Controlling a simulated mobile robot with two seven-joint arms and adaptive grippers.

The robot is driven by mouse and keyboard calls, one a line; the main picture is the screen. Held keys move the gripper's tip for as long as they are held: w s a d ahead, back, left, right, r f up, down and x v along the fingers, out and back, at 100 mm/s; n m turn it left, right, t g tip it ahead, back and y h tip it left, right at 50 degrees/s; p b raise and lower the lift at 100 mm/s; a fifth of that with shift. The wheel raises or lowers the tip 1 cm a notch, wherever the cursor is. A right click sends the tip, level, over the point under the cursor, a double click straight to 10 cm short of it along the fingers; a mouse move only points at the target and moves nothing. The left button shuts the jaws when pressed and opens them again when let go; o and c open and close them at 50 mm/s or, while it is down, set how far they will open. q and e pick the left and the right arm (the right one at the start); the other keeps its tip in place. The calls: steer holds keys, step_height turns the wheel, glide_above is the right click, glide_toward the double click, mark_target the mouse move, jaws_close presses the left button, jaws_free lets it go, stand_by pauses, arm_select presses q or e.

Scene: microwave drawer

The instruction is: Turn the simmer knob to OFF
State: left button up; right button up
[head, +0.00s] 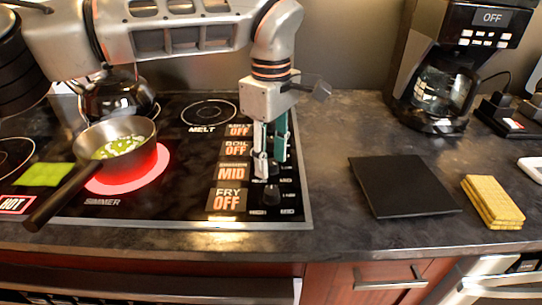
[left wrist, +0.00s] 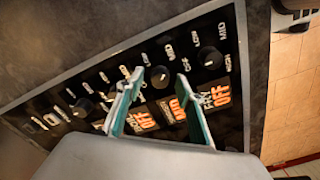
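The simmer display (head: 231,173) reads MID in orange on the black stove panel. In the left wrist view the simmer knob (left wrist: 160,76) is a round black knob showing between the fingertips of my left gripper (left wrist: 159,82). In the head view my left gripper (head: 270,167) points down over the knob column, its fingers apart and largely hiding that knob. Whether they touch the knob I cannot tell. The simmer burner (head: 140,182) glows red under a saucepan (head: 115,135) with green contents. My right gripper is not in view.
The fry knob (head: 271,193) stands close in front of my fingers; its display (head: 227,200) reads OFF. The saucepan handle (head: 62,195) reaches the front edge. A black board (head: 403,187), a yellow sponge-like stack (head: 492,202) and a coffee maker (head: 440,80) stand to the right.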

arm_select(q)
jaws_close()
steer(key=shift+r, duration=0.1)
